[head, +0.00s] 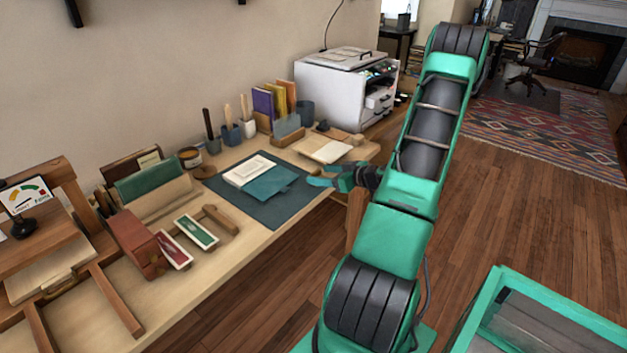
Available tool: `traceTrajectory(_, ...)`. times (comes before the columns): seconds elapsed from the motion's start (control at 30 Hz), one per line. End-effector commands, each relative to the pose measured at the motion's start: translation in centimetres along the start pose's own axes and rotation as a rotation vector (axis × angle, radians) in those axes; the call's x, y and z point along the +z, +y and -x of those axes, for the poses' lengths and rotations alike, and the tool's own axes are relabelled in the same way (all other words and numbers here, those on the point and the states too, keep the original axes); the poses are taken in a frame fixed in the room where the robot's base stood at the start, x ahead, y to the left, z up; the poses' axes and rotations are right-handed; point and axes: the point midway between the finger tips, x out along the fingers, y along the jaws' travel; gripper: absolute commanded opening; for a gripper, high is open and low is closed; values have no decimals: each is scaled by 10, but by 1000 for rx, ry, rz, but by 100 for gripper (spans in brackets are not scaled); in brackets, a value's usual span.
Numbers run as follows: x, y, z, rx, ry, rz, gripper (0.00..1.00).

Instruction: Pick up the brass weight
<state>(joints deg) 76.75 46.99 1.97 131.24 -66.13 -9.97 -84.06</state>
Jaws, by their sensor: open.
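I cannot make out a brass weight for certain on the wooden desk (262,245). A small dark object (323,125) near the back right of the desk and a dark knob-like object (24,228) at the far left are too small or dark to identify. My gripper (322,178) is open, with its teal fingers pointing left. In the picture it overlaps the desk's right front part, just right of the dark mat (262,206). I see nothing between its fingers. Its height above the desk is hard to tell.
A red box (136,244) and trays (196,231) are left. A white printer (340,90) stands at the back.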

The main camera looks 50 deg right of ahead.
Motion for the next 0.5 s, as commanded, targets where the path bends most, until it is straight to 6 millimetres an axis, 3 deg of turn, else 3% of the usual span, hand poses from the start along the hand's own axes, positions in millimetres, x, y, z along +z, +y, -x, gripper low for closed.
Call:
traceTrajectory(0.2,0,0,-31,-2,0,0,61)
traceTrajectory(0.47,0,-1,-35,-1,-1,1,61)
traceTrajectory(0.5,0,-1,-35,-1,-1,1,54)
